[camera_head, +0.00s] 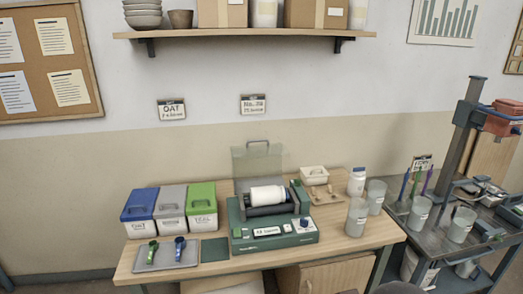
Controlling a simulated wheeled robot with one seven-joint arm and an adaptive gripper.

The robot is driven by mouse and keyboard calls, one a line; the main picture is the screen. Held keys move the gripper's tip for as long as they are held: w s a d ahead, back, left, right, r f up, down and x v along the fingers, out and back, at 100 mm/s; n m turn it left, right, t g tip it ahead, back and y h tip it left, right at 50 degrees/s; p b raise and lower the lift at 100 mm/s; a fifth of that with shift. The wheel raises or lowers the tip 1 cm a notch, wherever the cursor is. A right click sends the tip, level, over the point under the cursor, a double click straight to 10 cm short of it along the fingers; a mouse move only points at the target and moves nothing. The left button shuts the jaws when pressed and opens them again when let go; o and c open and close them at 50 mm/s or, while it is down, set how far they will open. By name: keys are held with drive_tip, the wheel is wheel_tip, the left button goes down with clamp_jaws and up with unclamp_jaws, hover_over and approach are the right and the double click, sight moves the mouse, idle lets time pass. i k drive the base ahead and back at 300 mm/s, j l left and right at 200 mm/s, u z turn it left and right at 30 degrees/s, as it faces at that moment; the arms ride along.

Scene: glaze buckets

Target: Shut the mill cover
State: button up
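The mill (243,239) is a green benchtop machine in the middle of the wooden table. A white jar (268,195) lies on its side on top of it. The mill cover (257,166) is a see-through greyish panel with a handle along its top edge. It stands raised, about upright, at the back of the mill, so the jar is uncovered. The mill's front has a label, a dark knob (305,224) and small buttons. I cannot make out my gripper in this view.
Blue, grey and green lidded bins (171,228) and a tray with two tools (167,256) stand left of the mill. Clear cups (357,217) and a white bottle (356,182) stand close to its right. A shelf (250,34) hangs above. A cluttered dark cart (426,246) is at right.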

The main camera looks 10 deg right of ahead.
sight(243, 186)
drive_tip(key=i, duration=1.05)
